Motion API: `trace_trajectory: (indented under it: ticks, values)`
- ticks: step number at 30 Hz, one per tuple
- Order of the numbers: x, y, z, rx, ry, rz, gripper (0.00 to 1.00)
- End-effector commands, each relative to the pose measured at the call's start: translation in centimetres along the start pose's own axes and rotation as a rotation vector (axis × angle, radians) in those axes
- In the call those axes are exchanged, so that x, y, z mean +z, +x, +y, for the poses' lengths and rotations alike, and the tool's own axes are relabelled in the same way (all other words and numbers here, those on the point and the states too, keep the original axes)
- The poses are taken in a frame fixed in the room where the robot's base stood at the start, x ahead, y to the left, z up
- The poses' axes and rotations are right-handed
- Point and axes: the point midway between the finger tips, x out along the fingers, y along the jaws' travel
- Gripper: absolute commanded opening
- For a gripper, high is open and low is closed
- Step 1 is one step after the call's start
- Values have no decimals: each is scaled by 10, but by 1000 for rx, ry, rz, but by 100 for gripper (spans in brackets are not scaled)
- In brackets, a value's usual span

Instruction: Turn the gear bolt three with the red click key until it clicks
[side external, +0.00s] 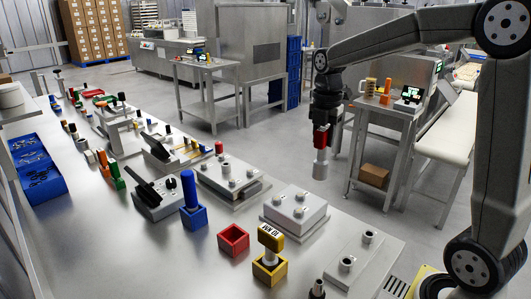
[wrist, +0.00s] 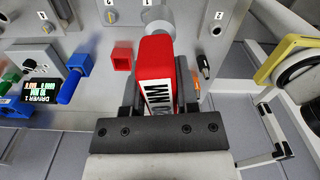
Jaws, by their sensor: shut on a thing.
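My gripper (side external: 322,112) is shut on the red click key (side external: 320,135). The key hangs upright, its grey socket end (side external: 320,166) pointing down, in the air at the right of the bench. I cannot tell which bolt is number three; the printed numbers are only partly readable.
An empty red holder (side external: 233,240) stands between a blue key (side external: 189,190) in its blue holder and a yellow key (side external: 270,238) in its yellow holder. A flat plate with two studs (side external: 356,255) lies at the right edge. A dark tool (side external: 317,289) stands at the front.

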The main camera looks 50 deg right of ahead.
Motion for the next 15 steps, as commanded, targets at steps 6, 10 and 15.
trace_trajectory:
  ticks: [6,10,15]
  values:
    - [15,18,34,-1,-53,0,0]
    - [21,27,49,0,-78,0,0]
    - [25,35,60,0,-98,0,0]
